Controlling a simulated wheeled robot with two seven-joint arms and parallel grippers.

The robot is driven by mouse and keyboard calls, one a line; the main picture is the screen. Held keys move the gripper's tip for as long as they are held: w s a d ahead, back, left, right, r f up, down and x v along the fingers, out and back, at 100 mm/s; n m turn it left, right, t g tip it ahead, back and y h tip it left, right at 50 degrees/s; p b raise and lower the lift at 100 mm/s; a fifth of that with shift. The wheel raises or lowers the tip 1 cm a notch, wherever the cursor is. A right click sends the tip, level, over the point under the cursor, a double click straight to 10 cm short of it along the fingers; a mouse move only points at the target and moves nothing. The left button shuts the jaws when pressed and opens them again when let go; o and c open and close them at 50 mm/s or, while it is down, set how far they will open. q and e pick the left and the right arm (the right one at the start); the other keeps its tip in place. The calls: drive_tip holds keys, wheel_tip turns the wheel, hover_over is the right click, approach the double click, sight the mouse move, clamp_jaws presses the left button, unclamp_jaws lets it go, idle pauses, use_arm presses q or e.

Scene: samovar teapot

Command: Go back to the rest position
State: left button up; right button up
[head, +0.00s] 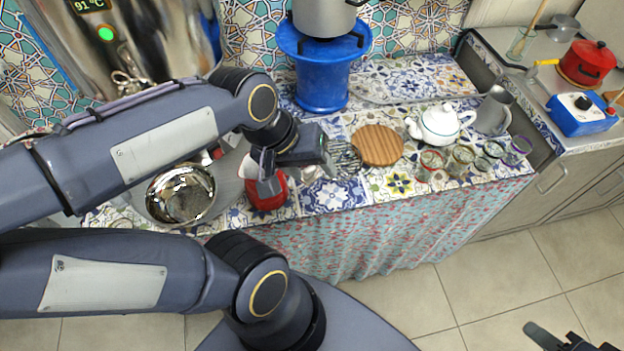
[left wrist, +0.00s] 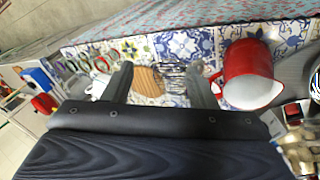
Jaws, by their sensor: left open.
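My left gripper (head: 297,176) is over the front part of the tiled counter, its jaws apart and nothing between them. In the left wrist view my left gripper (left wrist: 160,85) shows two separate fingers with bare space between. A red mug (head: 266,194) with a white inside stands close beside it, partly covered by a finger. The red mug also shows in the left wrist view (left wrist: 248,72), to the right of the fingers. My right gripper (head: 570,341) shows only in part at the bottom right, over the floor; its jaws are unclear.
A metal bowl (head: 181,193) stands left of the mug. A round wooden board (head: 377,145), a white teapot (head: 440,124), a metal pitcher (head: 493,111) and several small glasses stand to the right. A blue stand (head: 321,80) is behind. Floor (head: 490,280) in front is clear.

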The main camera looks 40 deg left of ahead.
use_arm(q)
drive_tip(key=s+d+m, duration=0.1)
drive_tip(key=m, duration=0.1)
drive_tip(key=s+d+m+t+h, duration=0.1)
drive_tip(key=s+d+m, duration=0.1)
drive_tip(key=shift+f, duration=0.15)
idle(0.4)
